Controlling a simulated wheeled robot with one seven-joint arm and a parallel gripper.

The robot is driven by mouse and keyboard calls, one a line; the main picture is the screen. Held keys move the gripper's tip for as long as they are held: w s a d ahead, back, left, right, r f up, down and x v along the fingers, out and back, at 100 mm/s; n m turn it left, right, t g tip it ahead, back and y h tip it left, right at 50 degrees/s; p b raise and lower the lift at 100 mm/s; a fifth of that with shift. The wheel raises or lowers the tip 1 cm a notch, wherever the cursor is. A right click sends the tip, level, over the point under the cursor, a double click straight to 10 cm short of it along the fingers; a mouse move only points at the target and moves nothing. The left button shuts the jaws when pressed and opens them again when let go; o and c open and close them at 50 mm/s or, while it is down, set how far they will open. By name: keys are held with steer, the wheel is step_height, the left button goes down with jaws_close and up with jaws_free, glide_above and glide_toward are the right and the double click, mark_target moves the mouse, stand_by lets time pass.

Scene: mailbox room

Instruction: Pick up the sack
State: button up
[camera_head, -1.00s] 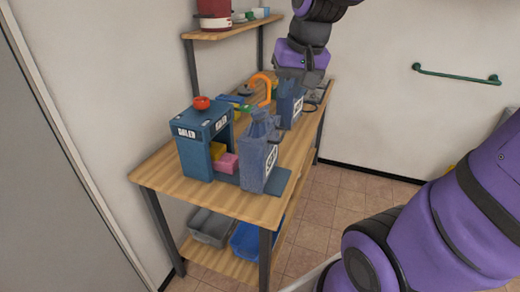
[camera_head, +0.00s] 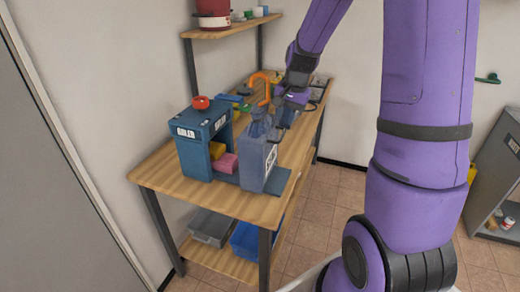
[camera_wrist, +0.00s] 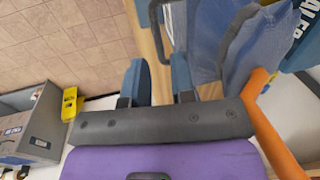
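A blue-grey sack (camera_head: 256,160) with a gathered top and a white label stands upright on the near end of the wooden table (camera_head: 160,176). A second blue sack was behind it; my arm and the front sack now hide most of its place. My gripper (camera_wrist: 159,78) is open, with an empty gap between its two blue-grey fingers. In the head view it is over the table behind the front sack, its fingertips hard to make out. In the wrist view blue sack cloth (camera_wrist: 208,45) lies just beyond and right of the fingers; I cannot tell which sack it is.
A blue box-like stand (camera_head: 190,155) with a red knob (camera_head: 200,102) is beside the front sack, with yellow and pink blocks inside. An orange curved handle (camera_head: 262,78) rises behind. A shelf (camera_head: 228,32) hangs over the back. A grey cabinet (camera_head: 492,170) stands at right.

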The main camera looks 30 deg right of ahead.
mark_target(282, 135)
steer(key=shift+w+a+f, duration=0.1)
steer(key=shift+w+f, duration=0.05)
steer(key=shift+f, duration=1.15)
steer(key=shift+w+a+f, duration=0.1)
steer(key=shift+w+f, duration=0.1)
steer(key=shift+f, duration=1.15)
steer(key=shift+w+a+f, duration=0.1)
steer(key=shift+w+f, duration=0.05)
steer(key=shift+f, duration=1.15)
jaws_close()
